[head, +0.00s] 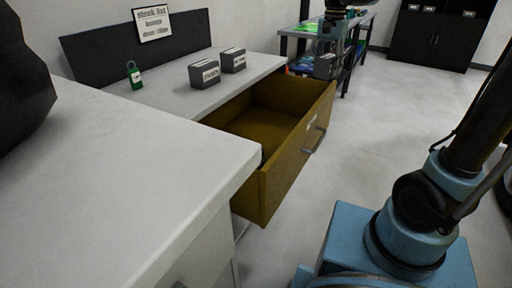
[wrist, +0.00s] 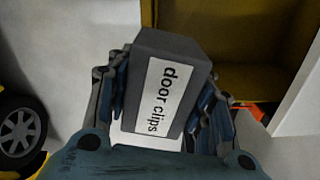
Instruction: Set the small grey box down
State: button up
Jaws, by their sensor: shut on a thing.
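My gripper (head: 331,50) is shut on a small grey box (wrist: 158,80) with a white label reading "door clips". In the wrist view the fingers (wrist: 160,100) close on the box from both sides. In the head view the held box (head: 325,67) hangs in the air beyond the far end of the open drawer. The drawer (head: 288,150) is mustard yellow, pulled out and looks empty. Part of it also shows at the top right of the wrist view (wrist: 240,70).
Two other dark grey labelled boxes (head: 204,75) (head: 233,61) and a green tagged item (head: 134,77) stand on the light counter (head: 165,100). A stock list sign (head: 152,23) is behind them. A bench (head: 352,35) and dark cabinet (head: 438,35) stand farther back. Open floor lies right of the drawer.

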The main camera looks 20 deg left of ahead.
jog(key=s+a+f+n, duration=0.1)
jog(key=s+a+f, duration=0.1)
jog(key=a+f, duration=0.2)
jog(key=s+a+f, duration=0.2)
jog(key=a+f, duration=0.2)
jog(key=f, duration=0.5)
jog(key=s+a+f+n, duration=0.1)
jog(key=s+a+f, duration=0.1)
jog(key=a+f, duration=0.2)
jog(key=shift+s+a+f+n, duration=0.1)
jog(key=shift+a+f+n, duration=0.1)
jog(key=shift+f, duration=0.5)
jog(key=shift+s+a+f+n, duration=0.1)
jog(key=shift+a+f, duration=0.1)
jog(key=shift+f, duration=3.05)
jog(key=shift+w+f, duration=0.1)
jog(key=shift+f, duration=0.05)
jog(key=o, duration=1.1)
jog(key=shift+o, duration=0.4)
